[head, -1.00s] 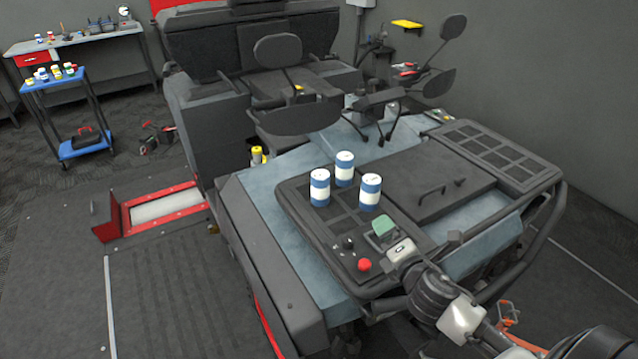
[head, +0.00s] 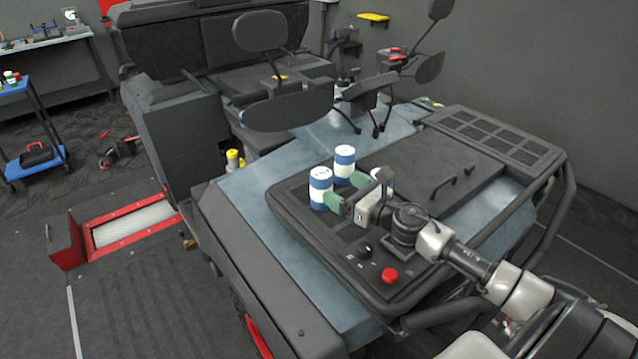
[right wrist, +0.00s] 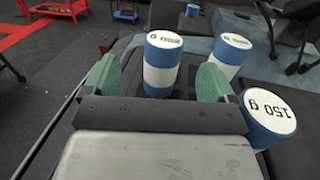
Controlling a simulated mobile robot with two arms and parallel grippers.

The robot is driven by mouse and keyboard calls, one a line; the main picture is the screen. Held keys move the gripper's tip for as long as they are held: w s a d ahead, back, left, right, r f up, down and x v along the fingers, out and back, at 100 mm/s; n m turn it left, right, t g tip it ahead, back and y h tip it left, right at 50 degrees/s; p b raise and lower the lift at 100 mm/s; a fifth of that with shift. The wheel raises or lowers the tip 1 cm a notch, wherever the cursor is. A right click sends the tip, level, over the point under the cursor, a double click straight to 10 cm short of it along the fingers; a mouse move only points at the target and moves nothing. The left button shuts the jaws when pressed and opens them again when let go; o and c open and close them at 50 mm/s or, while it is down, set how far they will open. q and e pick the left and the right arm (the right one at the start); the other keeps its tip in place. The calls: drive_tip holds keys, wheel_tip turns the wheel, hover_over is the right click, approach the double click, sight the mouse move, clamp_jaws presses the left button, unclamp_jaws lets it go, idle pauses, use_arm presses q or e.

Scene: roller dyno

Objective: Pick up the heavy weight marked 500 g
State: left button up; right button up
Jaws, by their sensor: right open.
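Three white cylindrical weights with blue bands stand upright on the dark panel of the vehicle. In the head view they are a left one (head: 320,188), a back one (head: 344,163) and a right one partly hidden behind my right gripper (head: 357,187). In the right wrist view, a weight (right wrist: 163,65) stands just ahead, between the open green fingertips (right wrist: 158,82); its upside-down label seems to read 500 g, though it is hard to read. Another weight (right wrist: 230,52) stands behind. My left gripper is not in view.
A red button (head: 389,275) and small knobs sit on the panel's near end. A dark lid with a handle (head: 440,185) lies to the right. Mirrors (head: 288,106) rise behind. A dark tubular rail (head: 560,210) edges the vehicle at right.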

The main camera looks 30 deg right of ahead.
sight(330, 179)
drive_tip(key=x, duration=0.3)
drive_tip(key=shift+p, duration=0.35)
drive_tip(key=shift+w, duration=0.4)
drive_tip(key=p+x, duration=0.2)
drive_tip(key=x, duration=0.2)
drive_tip(key=shift+d+f, duration=0.1)
drive_tip(key=shift+d, duration=0.1)
drive_tip(key=shift+w+f, duration=0.15)
drive_tip(key=shift+c, duration=1)
drive_tip(key=c, duration=1.1)
drive_tip(key=shift+c, duration=0.2)
